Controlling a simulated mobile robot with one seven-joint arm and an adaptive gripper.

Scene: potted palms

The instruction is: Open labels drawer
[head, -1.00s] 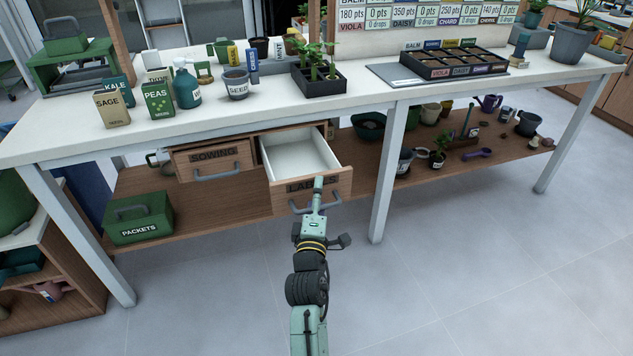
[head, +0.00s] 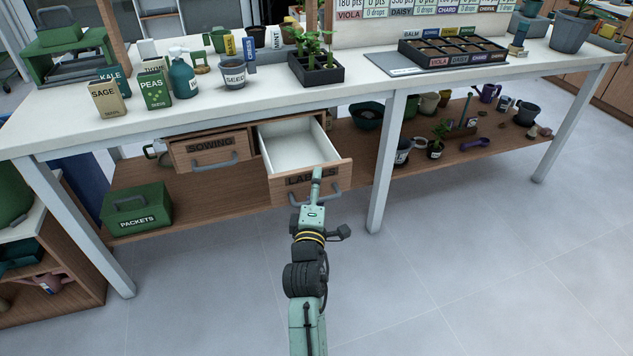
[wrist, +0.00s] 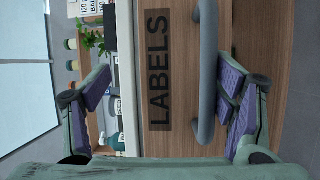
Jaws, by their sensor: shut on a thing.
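The labels drawer (head: 276,190) hangs under the bench, pulled well out, with its white inside showing and looking empty. Its wooden front bears the LABELS plate (wrist: 158,70) and a grey bar handle (wrist: 207,75). In the wrist view my fingers stand wide on either side of the drawer's upper edge and handle, the right finger close beside the bar. The exact contact is hidden in the head view.
The closed sowing drawer (head: 212,152) is just left. A green packets box (head: 137,210) sits on the lower shelf (head: 235,197). A bench leg (head: 381,185) stands to the right of my arm. The floor in front is clear.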

